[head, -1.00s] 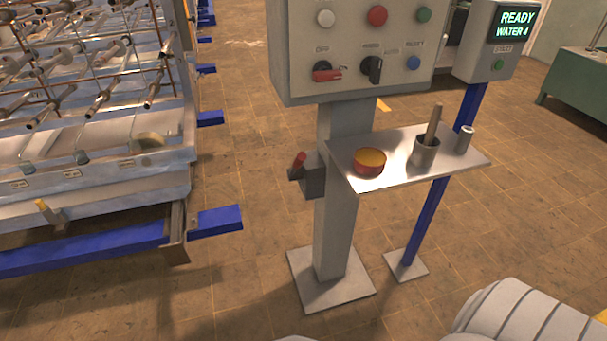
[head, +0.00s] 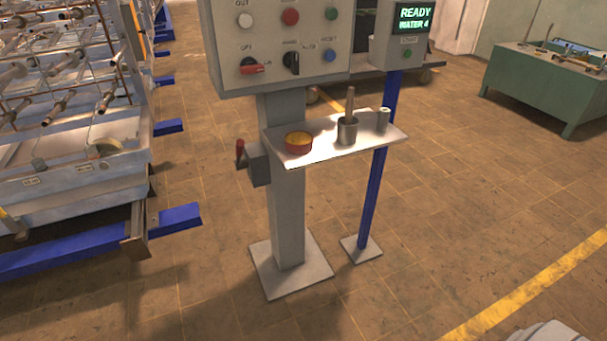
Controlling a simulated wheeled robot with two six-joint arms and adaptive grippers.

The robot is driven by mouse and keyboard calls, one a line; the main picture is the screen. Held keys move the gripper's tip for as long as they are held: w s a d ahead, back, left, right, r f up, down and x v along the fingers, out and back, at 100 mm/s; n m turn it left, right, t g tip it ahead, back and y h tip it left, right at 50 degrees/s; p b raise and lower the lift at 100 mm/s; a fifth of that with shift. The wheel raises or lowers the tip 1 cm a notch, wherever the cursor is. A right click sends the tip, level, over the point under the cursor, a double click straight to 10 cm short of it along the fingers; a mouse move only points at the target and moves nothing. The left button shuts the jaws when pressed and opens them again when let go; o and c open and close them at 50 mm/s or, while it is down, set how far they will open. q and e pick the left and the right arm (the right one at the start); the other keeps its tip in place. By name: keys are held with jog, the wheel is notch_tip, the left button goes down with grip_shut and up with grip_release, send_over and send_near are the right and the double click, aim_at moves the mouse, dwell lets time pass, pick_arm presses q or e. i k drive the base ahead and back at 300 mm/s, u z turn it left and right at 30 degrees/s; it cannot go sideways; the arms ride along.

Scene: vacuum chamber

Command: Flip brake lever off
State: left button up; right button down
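A small lever with a red grip (head: 240,149) stands up from a grey box (head: 259,164) on the left side of the control post. A lever with a yellow handle (head: 8,214) is low on the rack carriage at the far left, partly cut off by the picture edge. No readable label shows which of them is the brake lever. Neither of my grippers is in view.
The control panel (head: 270,25) has buttons and a red rotary switch (head: 253,68). A shelf (head: 325,147) on the post holds a round tin (head: 299,142) and a cup (head: 347,132). A green bench (head: 560,90) stands back right.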

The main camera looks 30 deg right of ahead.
aim_at(241, 164)
jog(key=z, duration=0.35)
jog(key=k, duration=0.8)
jog(key=u, duration=0.25)
jog(key=i, duration=0.55)
jog(key=u, duration=1.05)
jog(key=i, duration=0.85)
jog(key=z, duration=0.5)
jog(key=i, duration=0.6)
jog(key=z, duration=0.55)
